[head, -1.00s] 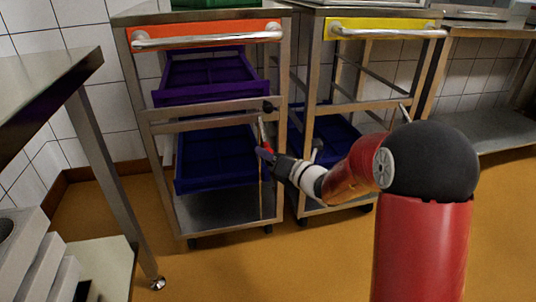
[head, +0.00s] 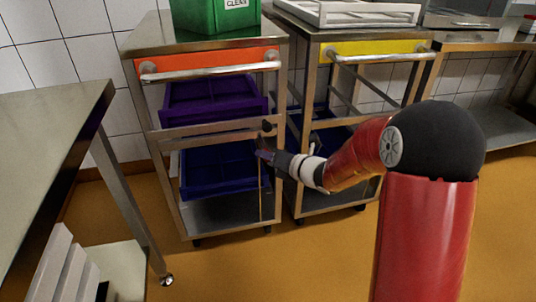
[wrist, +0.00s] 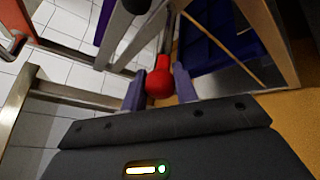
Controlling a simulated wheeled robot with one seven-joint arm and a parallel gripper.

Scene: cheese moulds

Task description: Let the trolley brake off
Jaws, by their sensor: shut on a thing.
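The trolley with the orange panel (head: 208,64) stands left of centre in the head view. Its brake lever, a metal rod with a round red knob (wrist: 159,83), shows in the wrist view. My gripper (wrist: 159,88) has one finger on each side of the knob and is shut on it. In the head view my gripper (head: 264,156) is at the trolley's front right post, below a dark round fitting (head: 267,127). The lever is mostly hidden there by my gripper.
A second trolley with a yellow panel (head: 372,48) stands close on the right. Purple (head: 212,103) and blue (head: 218,168) crates sit in the orange trolley; a green box (head: 215,14) is on top. A steel table (head: 45,130) stands at left. Orange floor is open in front.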

